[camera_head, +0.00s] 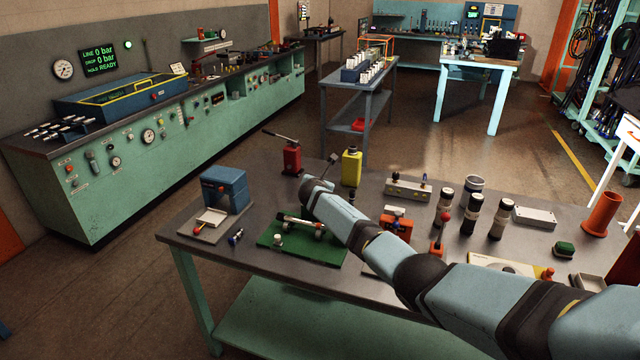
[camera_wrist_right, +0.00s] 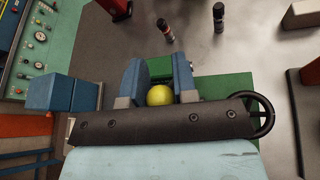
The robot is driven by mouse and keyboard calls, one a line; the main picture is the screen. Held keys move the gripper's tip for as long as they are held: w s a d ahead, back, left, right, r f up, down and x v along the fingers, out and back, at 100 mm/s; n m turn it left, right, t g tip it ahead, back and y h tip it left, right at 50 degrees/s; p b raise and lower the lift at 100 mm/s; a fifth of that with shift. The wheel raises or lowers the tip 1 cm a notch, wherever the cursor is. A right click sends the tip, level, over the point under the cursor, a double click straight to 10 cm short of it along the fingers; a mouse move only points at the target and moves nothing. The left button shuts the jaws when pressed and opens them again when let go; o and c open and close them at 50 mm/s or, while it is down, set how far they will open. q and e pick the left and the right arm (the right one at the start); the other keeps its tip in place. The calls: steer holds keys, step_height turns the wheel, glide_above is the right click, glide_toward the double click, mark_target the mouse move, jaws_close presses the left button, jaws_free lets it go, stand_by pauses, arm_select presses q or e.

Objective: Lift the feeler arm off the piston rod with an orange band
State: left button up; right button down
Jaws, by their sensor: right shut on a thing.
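A green mat (camera_head: 275,252) lies at the front left of the near bench. A pale rod-shaped piece (camera_head: 298,222) with small metal blocks lies on it. My right arm reaches over the bench to this mat, and its wrist hides my gripper in the head view. In the wrist view my right gripper (camera_wrist_right: 158,80) has its two blue fingers closed around a yellow ball (camera_wrist_right: 159,95), with the green mat behind. Whether the ball belongs to the feeler arm cannot be told. The orange band cannot be made out. My left gripper is out of view.
A blue box-shaped unit (camera_head: 224,188) stands left of the mat. A red bottle jack (camera_head: 291,158) and a yellow can (camera_head: 351,167) stand behind it. Several black-and-silver cylinders (camera_head: 470,214) stand farther right. An orange cup (camera_head: 601,213) is at the right end.

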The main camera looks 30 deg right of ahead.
steer(key=shift+f, duration=0.25)
stand_by(0.4)
steer(key=c, duration=1.1)
jaws_free()
steer(key=shift+o, duration=1)
steer(key=shift+w+d+f, duration=0.1)
steer(key=shift+d+f, duration=0.05)
steer(key=shift+s+a+r, duration=0.35)
steer(key=shift+s, duration=0.05)
steer(key=v, duration=1.2)
steer(key=shift+s+p, duration=0.25)
steer(key=shift+p, duration=0.1)
steer(key=shift+a+r, duration=0.1)
steer(key=shift+a, duration=0.05)
